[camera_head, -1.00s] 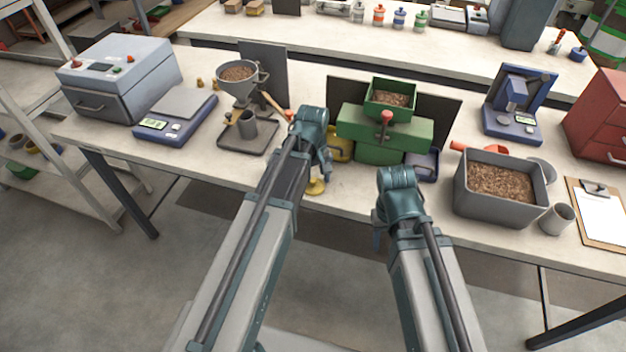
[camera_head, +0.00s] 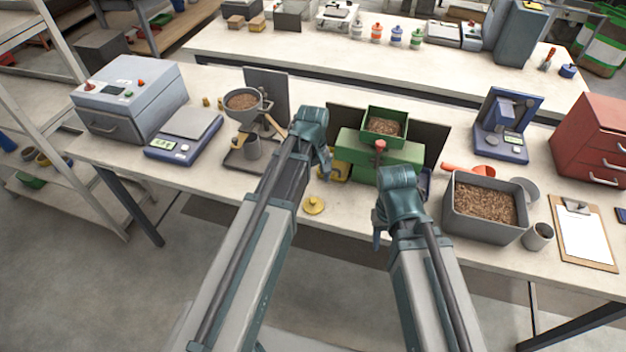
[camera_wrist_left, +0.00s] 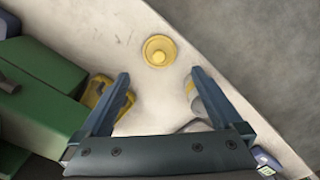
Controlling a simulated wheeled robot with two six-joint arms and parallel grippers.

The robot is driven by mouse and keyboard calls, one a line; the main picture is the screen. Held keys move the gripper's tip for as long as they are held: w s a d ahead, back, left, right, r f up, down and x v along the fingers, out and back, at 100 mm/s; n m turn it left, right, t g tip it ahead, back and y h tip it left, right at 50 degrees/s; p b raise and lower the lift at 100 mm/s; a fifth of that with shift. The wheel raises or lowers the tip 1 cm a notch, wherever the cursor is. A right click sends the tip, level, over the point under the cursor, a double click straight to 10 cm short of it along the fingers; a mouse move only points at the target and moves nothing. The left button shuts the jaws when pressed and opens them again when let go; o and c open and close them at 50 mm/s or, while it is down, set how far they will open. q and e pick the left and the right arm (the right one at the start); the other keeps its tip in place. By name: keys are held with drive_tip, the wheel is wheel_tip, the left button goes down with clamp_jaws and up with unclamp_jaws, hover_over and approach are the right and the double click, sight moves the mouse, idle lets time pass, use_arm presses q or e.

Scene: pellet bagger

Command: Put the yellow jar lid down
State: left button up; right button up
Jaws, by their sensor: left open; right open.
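The yellow jar lid (camera_head: 314,205) lies on the bench top near its front edge, with its knob up. It also shows in the left wrist view (camera_wrist_left: 159,50), beyond my fingertips and clear of them. My left gripper (camera_wrist_left: 160,77) is open, with nothing between its fingers. In the head view my left gripper (camera_head: 326,166) is just behind the lid, partly hidden by its own wrist. My right gripper (camera_head: 378,230) is open in front of the green machine, near the bench's front edge, its fingers mostly hidden by the wrist.
The green machine (camera_head: 385,157) stands behind my grippers, with a yellow object (camera_wrist_left: 100,92) beside it. A funnel stand (camera_head: 240,160) is to the left and a grey pellet bin (camera_head: 480,228) to the right. Bare bench top (camera_head: 215,190) lies left of the lid.

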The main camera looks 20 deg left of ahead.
use_arm(q)
drive_tip(key=s+d+r+m+y, duration=0.1)
drive_tip(key=s+d+r+m, duration=0.1)
drive_tip(key=s+d+m, duration=0.8)
drive_tip(key=s+m, duration=0.2)
drive_tip(key=s, duration=0.2)
drive_tip(key=shift+d+p, duration=0.3)
drive_tip(key=shift+p, duration=0.1)
use_arm(e)
drive_tip(key=shift+r, duration=0.9)
